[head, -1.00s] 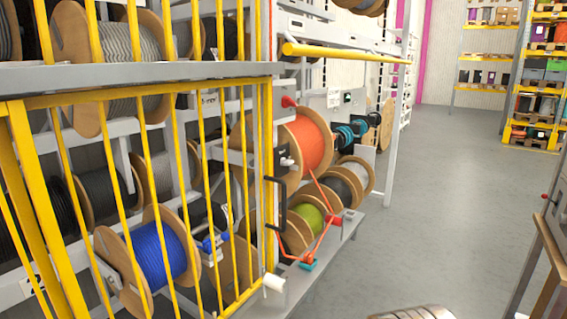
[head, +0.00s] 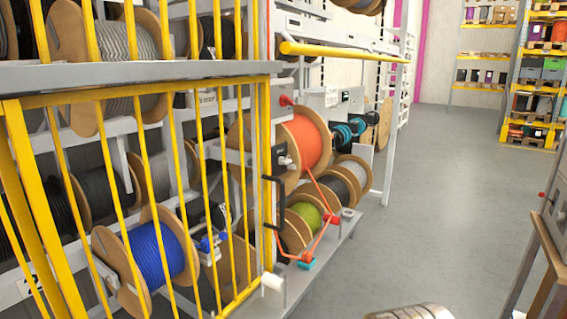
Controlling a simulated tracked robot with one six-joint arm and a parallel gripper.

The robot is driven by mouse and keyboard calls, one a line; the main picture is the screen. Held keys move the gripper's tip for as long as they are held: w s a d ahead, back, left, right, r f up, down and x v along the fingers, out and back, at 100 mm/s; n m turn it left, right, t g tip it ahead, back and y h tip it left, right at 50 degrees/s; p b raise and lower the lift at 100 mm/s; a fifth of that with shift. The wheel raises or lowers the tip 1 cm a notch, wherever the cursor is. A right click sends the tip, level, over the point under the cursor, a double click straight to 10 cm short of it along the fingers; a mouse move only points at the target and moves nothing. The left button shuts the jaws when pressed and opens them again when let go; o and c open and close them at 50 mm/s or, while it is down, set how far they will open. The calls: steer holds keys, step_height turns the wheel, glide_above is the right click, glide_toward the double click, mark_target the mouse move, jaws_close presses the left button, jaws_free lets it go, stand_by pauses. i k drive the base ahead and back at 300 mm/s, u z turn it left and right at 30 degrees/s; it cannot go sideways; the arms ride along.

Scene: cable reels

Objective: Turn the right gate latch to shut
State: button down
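A yellow barred gate (head: 200,81) stands in front of the left reel rack. Its right edge, with a black pull handle (head: 281,200), is by a grey post, and I cannot tell whether it is fully closed. A white cylindrical piece (head: 272,282) sticks out at the gate's lower right corner. A red knob (head: 286,100) sits on a grey plate near the gate's top right corner. I cannot tell which of these is the latch, or how it is turned. My gripper is not in view.
A blue cable reel (head: 157,252) is behind the bars. An orange reel (head: 309,141) and a low grey shelf (head: 316,275) stand right of the gate. A yellow bar (head: 345,53) juts out above. A wooden-edged table (head: 550,235) is at the right.

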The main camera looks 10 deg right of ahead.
mark_target(282, 161)
steer(key=k, duration=0.65)
steer(key=u, duration=0.2)
steer(key=i, duration=1.55)
steer(key=z, duration=0.4)
